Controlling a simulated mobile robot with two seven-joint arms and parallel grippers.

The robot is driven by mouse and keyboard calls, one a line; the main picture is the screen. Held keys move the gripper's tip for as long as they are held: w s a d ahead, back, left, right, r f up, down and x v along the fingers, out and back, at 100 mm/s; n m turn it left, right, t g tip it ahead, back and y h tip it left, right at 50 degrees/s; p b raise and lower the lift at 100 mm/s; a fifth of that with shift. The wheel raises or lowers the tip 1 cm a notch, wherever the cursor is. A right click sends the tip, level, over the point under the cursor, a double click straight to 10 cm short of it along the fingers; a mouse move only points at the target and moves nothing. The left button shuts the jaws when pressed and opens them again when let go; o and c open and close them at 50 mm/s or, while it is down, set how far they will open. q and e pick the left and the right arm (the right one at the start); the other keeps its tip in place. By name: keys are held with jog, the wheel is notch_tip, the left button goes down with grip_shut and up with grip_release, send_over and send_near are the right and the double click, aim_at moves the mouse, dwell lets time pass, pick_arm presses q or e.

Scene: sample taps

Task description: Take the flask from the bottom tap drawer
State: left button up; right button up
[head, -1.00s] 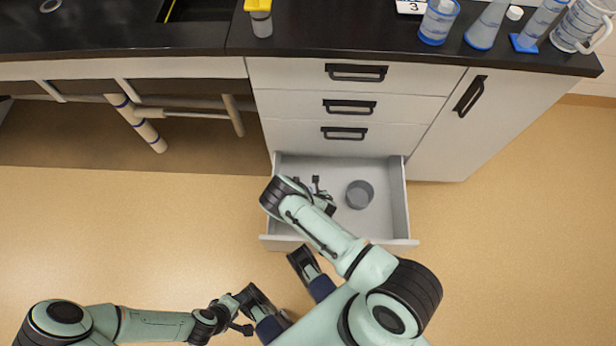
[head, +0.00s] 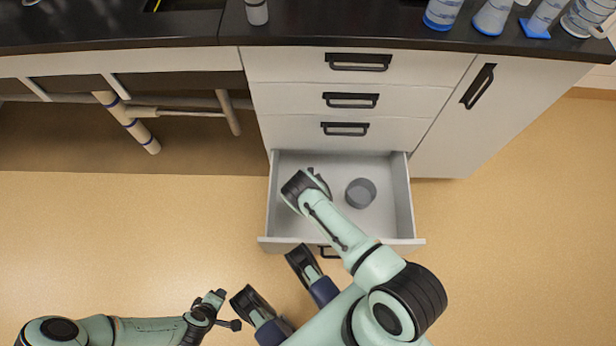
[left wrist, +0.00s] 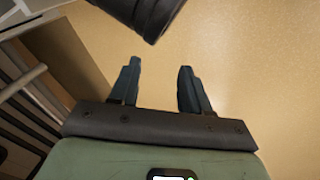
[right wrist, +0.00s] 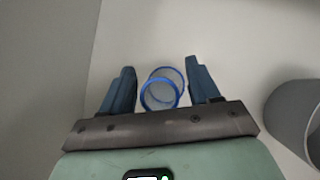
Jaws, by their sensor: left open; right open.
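The bottom drawer (head: 390,222) is pulled open. A clear flask with blue rings (right wrist: 160,94) is on the pale drawer floor in the right wrist view, seen from above. In the head view my right arm hides it. My right gripper (right wrist: 160,82) is open above the drawer floor, with the flask showing between its two fingers; I cannot tell how far down the fingers reach or whether they touch it. My left gripper (left wrist: 157,85) is open and empty over the floor, outside the drawer to its left.
A grey round container (head: 360,193) stands in the drawer right of my right wrist, also in the right wrist view (right wrist: 300,115). Three drawers (head: 345,97) above are shut. Bottles and flasks stand on the black counter (head: 340,30). The floor left of the drawer is free.

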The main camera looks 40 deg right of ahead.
jog(key=c, duration=1)
jog(key=shift+r, duration=0.1)
